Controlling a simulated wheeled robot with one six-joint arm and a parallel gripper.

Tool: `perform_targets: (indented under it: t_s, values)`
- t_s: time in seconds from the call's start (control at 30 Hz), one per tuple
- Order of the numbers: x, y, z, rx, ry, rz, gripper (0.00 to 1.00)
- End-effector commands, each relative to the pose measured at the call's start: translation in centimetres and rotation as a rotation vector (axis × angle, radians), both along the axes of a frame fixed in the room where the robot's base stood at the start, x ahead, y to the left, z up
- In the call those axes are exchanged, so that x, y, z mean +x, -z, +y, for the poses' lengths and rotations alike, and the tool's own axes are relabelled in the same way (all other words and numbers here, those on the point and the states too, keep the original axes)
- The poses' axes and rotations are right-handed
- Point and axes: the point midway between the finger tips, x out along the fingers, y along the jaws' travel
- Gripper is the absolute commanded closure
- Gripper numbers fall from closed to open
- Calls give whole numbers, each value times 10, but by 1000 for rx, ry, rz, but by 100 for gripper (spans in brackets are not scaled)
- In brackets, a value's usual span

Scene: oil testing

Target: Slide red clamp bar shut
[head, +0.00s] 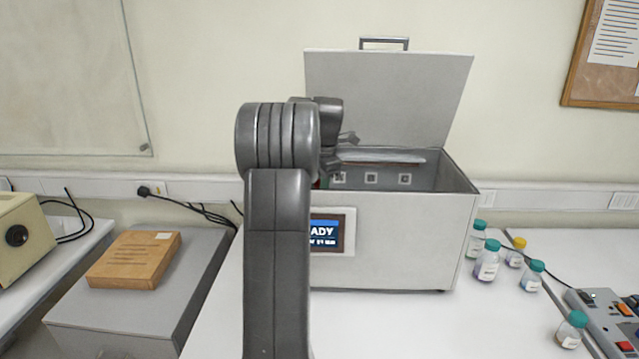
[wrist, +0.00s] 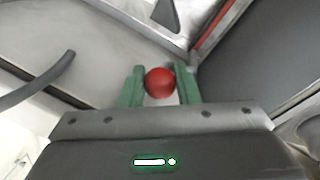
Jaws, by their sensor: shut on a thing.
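My gripper (wrist: 160,73) has two green fingers, one on each side of a round red knob (wrist: 159,83), and is shut on it. What the knob is fixed to is hidden behind the gripper. In the head view my gripper is mostly hidden behind my arm, at the left end of the open grey box (head: 395,225). A thin red strip, perhaps part of the clamp bar, shows along an edge in the wrist view (wrist: 228,12). A faint reddish line (head: 385,161) shows inside the box in the head view.
The box's lid (head: 400,95) stands raised behind it. Inside are several white square-marked openings (head: 371,178). Several small bottles (head: 487,260) and a power strip (head: 610,318) stand to the right. A brown package (head: 134,258) lies on a grey cabinet at left.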

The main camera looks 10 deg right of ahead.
Motion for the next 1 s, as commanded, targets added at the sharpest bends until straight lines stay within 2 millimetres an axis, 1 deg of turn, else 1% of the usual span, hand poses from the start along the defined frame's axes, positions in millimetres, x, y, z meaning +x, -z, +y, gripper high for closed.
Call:
perform_targets:
  t_s: [0.03, 0.27, 0.3, 0.37, 0.63, 0.77, 0.87, 1.0]
  values:
    - [3, -2, -1, -3, 0, -11, 100]
    - [4, -2, -1, -5, 1, -17, 100]
    - [4, -2, -1, -5, 0, -17, 64]
    - [4, -2, -1, -4, 1, -16, 52]
    - [3, -1, -1, -3, 0, -11, 51]
    - [2, -8, -1, -2, 0, -12, 51]
    - [-1, -22, -2, -3, 0, -14, 51]
    - [-6, -53, -4, -4, 1, -17, 51]
